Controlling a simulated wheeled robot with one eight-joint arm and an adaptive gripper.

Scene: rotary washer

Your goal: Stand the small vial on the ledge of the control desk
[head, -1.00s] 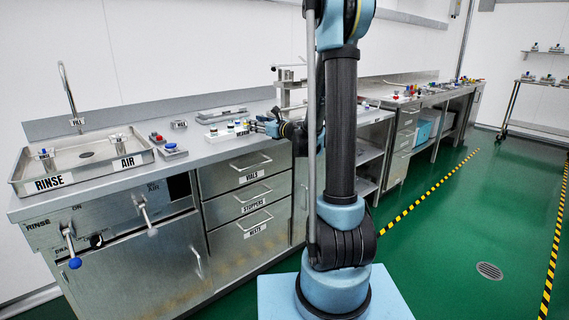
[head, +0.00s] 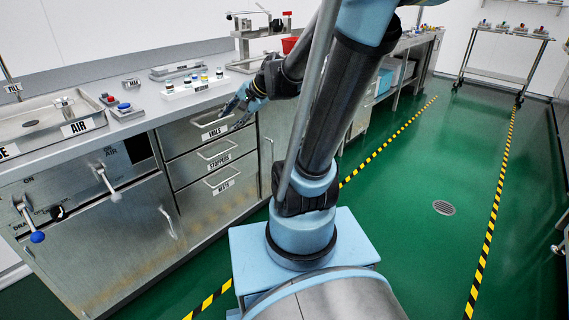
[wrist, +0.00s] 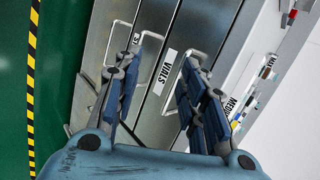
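Several small capped vials (head: 204,76) stand in a white rack (head: 196,90) on the steel counter; which one is the small vial I cannot tell. My gripper (head: 237,108) is in front of the drawer labelled VIALS (head: 205,131), below the counter edge. In the wrist view my gripper (wrist: 160,72) is open, with nothing between its fingers but the VIALS drawer front (wrist: 166,68) behind. One finger overlaps the drawer handle (wrist: 203,48); contact cannot be told. The drawer looks shut. I cannot identify the control desk's ledge for certain.
A sink tray (head: 40,125) labelled AIR and a small block with coloured knobs (head: 122,108) stand left of the rack. Lever handles (head: 108,182) stick out below the sink. The green floor (head: 400,200) at right is open.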

